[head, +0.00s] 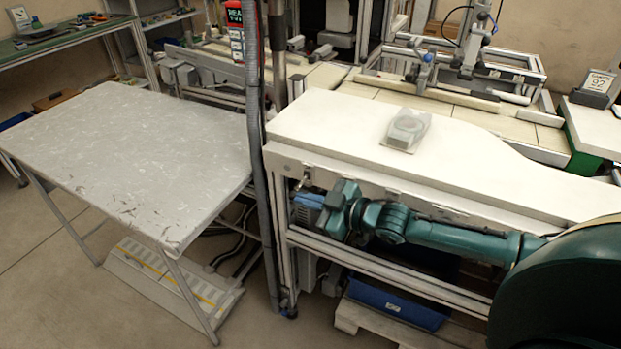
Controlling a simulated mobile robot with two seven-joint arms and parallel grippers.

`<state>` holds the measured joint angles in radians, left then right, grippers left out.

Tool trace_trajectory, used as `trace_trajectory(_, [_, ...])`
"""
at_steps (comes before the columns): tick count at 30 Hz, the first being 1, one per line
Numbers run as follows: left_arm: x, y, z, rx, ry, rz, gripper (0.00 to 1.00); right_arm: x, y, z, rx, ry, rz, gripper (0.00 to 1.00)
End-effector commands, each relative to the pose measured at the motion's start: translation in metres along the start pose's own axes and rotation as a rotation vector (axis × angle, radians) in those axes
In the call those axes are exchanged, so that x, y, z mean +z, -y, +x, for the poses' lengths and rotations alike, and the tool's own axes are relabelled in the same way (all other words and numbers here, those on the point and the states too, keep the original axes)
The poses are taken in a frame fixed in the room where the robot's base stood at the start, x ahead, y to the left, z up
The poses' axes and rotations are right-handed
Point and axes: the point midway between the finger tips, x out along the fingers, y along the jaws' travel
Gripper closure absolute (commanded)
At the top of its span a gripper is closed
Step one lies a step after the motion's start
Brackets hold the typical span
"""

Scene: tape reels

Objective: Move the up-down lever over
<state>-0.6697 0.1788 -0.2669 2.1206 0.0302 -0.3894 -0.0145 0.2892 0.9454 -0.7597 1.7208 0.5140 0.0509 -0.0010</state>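A small metallic lever-like part (302,180) sits on the front face of the white-topped bench, near its left corner. It is small, and I cannot tell whether it stands up or down. My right gripper (322,215) is at the end of the teal arm, in front of the bench frame. It is just right of and below that part. Its fingers are small and hard to separate from the blue and dark items behind, so its opening does not show. My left gripper is not in view.
A grey device (407,128) lies on the white bench top (330,118). A grey vertical post with a hose (257,150) stands just left of the bench. A grey table (130,150) is at the left. A blue bin (395,303) lies below my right arm.

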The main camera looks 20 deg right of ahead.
Motion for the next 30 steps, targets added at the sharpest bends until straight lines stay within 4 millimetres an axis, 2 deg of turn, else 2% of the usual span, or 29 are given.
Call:
trace_trajectory(8, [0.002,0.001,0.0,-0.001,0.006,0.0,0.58,-0.016,-0.004,-0.001,0.0,-0.015,0.0,1.0])
trace_trajectory(21, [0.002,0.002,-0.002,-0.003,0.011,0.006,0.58,-0.082,-0.033,-0.018,0.001,-0.006,-0.003,1.0])
trace_trajectory(30, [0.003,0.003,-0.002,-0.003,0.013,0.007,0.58,-0.092,-0.037,-0.021,0.001,-0.002,0.0,1.0])
